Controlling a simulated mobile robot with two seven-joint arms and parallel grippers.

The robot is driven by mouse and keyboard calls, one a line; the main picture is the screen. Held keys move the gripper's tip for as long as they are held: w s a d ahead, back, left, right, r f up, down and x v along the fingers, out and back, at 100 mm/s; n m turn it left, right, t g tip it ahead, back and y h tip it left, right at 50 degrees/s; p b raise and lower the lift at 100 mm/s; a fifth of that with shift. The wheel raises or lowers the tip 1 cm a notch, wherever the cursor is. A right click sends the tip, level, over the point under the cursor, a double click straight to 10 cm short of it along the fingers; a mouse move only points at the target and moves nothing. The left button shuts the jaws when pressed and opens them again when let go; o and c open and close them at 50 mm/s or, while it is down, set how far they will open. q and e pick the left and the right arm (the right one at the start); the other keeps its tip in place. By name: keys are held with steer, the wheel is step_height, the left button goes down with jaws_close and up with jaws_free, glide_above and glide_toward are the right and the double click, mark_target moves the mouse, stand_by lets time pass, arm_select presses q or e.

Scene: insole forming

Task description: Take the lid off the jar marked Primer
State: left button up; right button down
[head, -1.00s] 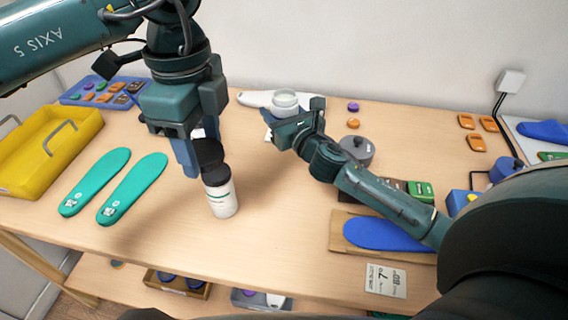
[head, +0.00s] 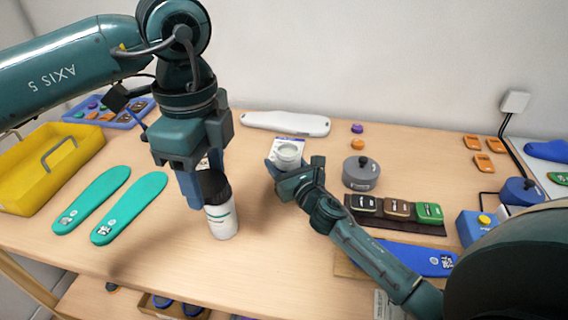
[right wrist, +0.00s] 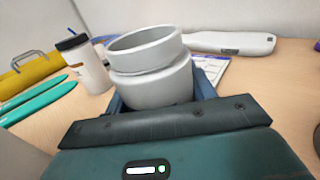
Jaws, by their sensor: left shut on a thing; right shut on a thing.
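A pale grey jar (head: 289,154) is held in my right gripper (head: 286,170) above the table. In the right wrist view the jar (right wrist: 155,85) looks open and hollow at the top, with a ring-like rim. No Primer lettering is readable on it. My left gripper (head: 203,185) points down and is shut on a dark round piece (head: 210,182), which may be a lid. The piece overlaps the black top of a white bottle (head: 222,220) in the head view. The left gripper is out of the right wrist view, where the bottle (right wrist: 90,68) stands upright.
Two green insoles (head: 92,200) and a yellow tray (head: 50,165) lie at left. A grey pot with a black knob (head: 360,176), a rack of small blocks (head: 397,212) and a blue insole (head: 425,262) are at right. A white device (head: 287,123) lies at the back.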

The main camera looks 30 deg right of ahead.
steer(key=shift+f, duration=0.15)
steer(key=c, duration=0.5)
jaws_free()
